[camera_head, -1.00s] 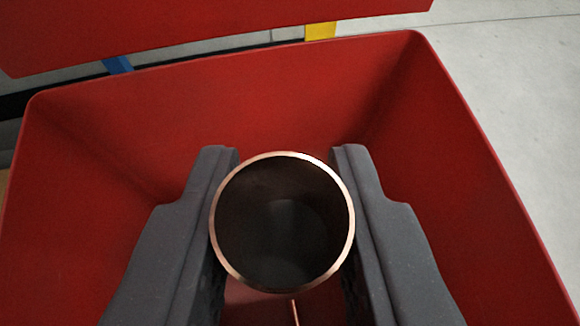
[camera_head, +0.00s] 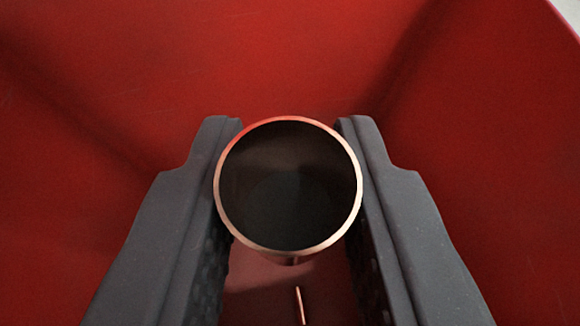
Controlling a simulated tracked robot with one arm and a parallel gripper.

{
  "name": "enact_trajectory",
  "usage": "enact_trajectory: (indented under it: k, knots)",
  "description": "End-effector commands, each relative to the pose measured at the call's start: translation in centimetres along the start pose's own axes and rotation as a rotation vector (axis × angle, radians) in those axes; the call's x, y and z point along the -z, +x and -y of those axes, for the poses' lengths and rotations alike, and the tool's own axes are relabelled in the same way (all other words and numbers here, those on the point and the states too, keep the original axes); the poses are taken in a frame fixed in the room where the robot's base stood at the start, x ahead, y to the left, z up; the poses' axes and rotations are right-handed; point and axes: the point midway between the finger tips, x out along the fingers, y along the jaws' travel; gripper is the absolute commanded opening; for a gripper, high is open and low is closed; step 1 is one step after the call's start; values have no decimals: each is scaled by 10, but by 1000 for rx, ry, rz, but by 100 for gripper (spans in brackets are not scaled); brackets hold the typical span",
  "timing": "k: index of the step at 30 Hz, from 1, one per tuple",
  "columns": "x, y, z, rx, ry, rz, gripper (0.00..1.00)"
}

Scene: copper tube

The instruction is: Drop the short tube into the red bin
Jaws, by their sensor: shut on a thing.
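The short copper tube (camera_head: 288,252) is gripped between the two dark fingers of my gripper (camera_head: 288,190), with its round open end facing the camera. My gripper is shut on it. The red bin (camera_head: 130,60) fills the view around and behind the gripper, and the tube is in front of the bin's inner walls, inside its outline. The gap between the tube and the bin floor cannot be judged exactly. The fingers and tube hide much of the bin's floor.
A thin copper-coloured piece (camera_head: 300,305) shows low between the fingers, at the bottom of the bin. The bin's rim shows at the top right corner, with pale floor (camera_head: 570,12) beyond it. The bin walls rise on both sides.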

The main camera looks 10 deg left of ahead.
Motion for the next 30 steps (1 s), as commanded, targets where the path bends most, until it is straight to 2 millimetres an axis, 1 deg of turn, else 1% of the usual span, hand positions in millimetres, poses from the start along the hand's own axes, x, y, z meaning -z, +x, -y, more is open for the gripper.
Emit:
enact_trajectory:
  k: [4, 5, 6, 7, 8, 16, 20, 23, 30]
  knots:
    - [1, 0, 0, 0, 0, -1, 2]
    - [1, 0, 0, 0, -1, -1, 27]
    - [1, 0, 0, 0, -1, -1, 38]
    - [1, 0, 0, 0, -1, -1, 46]
    - [1, 0, 0, 0, -1, -1, 50]
    - [1, -1, 0, 0, -1, -1, 50]
    - [2, -6, 0, 0, -2, 0, 50]
    - [3, -15, -1, -1, -4, 0, 50]
    - [2, -50, -2, -3, 0, 2, 50]
